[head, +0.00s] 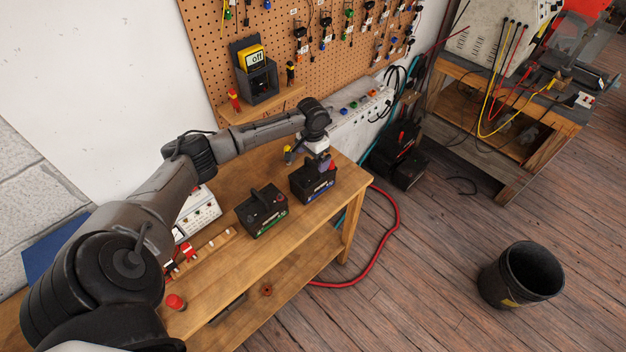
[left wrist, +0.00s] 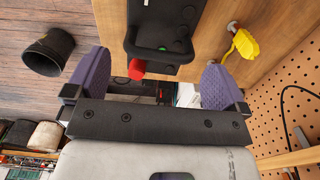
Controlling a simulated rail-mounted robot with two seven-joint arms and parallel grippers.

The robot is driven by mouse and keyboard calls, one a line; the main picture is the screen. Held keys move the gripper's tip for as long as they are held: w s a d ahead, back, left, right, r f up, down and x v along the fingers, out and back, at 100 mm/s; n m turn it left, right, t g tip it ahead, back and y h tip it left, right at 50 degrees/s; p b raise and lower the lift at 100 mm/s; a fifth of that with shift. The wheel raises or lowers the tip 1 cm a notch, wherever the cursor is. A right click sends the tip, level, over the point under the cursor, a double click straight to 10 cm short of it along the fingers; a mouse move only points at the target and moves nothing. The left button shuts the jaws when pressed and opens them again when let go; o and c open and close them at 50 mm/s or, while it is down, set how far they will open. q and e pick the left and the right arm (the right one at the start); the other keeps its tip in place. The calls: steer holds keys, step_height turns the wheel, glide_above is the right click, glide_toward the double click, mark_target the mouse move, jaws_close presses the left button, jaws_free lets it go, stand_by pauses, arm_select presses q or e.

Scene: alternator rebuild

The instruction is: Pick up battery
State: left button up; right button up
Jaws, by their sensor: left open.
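Two black batteries with carry handles stand on the wooden workbench (head: 223,262). The left battery (head: 262,215) has a green label strip. The right battery (head: 312,186) has a blue one. My left gripper (head: 320,158) is at the right battery, over its rear top edge. In the left wrist view the gripper (left wrist: 153,70) is open, its purple fingers spread to either side of a black battery (left wrist: 175,55) with a handle and a red terminal cap. I cannot tell whether a finger touches it. My right gripper is not in view.
A yellow-handled item (head: 288,154) lies left of my gripper; it also shows in the left wrist view (left wrist: 246,44). A pegboard (head: 215,60) with a small shelf rises behind the bench. A black bin (head: 522,275) and a red hose (head: 394,215) are on the floor.

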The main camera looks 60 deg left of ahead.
mark_target(313, 162)
arm_select(q)
steer(key=shift+w+a+f, duration=0.1)
steer(key=shift+f, duration=2.6)
steer(key=c, duration=1.5)
steer(key=shift+r, duration=0.2)
steer(key=shift+c, duration=0.4)
